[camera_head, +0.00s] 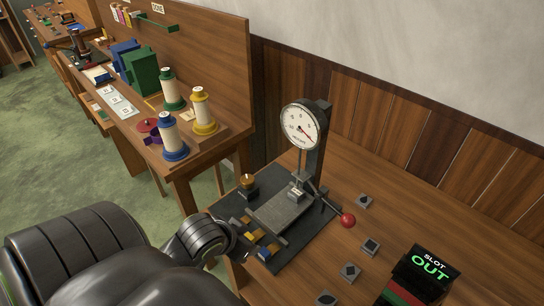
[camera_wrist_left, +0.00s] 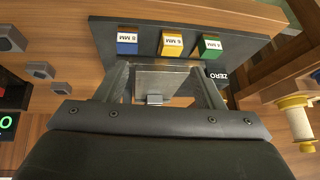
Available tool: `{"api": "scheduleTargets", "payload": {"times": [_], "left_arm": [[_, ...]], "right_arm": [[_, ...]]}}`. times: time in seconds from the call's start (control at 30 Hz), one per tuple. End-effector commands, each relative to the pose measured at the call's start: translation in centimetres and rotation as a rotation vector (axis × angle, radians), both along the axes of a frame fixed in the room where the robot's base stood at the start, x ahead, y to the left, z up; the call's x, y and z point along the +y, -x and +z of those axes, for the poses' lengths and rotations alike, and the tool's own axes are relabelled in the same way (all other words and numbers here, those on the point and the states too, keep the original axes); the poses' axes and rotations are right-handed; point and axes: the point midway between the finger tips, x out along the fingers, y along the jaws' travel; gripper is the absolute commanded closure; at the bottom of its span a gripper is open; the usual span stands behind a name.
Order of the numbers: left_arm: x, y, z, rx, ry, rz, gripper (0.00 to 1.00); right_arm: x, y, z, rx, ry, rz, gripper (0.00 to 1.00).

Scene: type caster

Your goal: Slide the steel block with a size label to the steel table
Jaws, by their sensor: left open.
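The steel table (camera_head: 283,214) is a flat grey plate under the dial gauge (camera_head: 302,124). A small grey piece (camera_head: 297,192) sits at its gauge end, and also shows in the left wrist view (camera_wrist_left: 153,99). Blue (camera_wrist_left: 127,42), yellow (camera_wrist_left: 172,42) and green (camera_wrist_left: 207,45) blocks with white size labels stand in a row on the black base (camera_wrist_left: 104,68), apart from the table. My left gripper (camera_wrist_left: 160,68) is open; its fingers frame the grey plate and I see nothing held. In the head view my left arm partly hides the block area. My right gripper is not in view.
A red-knobbed lever (camera_head: 347,220) sticks out beside the gauge. Several small dark type pieces (camera_head: 370,247) lie on the wooden bench to the right. Spools (camera_head: 203,112) stand on the left bench.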

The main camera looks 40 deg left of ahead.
Motion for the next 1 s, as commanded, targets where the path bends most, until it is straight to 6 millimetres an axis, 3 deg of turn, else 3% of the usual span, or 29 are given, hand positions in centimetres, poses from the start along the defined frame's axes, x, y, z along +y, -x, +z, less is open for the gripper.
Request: {"api": "scheduleTargets", "payload": {"times": [0.2, 0.4, 0.6, 1.0], "left_arm": [[1.0, -5.3, 4.6, -0.138, 0.037, -0.066, 0.38], [1.3, -8.2, 7.7, -0.206, 0.077, -0.099, 0.38], [1.3, -9.2, 9.0, -0.229, 0.097, -0.107, 0.38], [1.3, -9.3, 9.0, -0.231, 0.100, -0.107, 0.38]], "right_arm": [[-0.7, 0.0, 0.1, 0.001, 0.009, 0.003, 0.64], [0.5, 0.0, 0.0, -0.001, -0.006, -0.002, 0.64], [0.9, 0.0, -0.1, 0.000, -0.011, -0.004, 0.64], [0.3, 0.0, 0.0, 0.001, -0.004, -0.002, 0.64]]}}
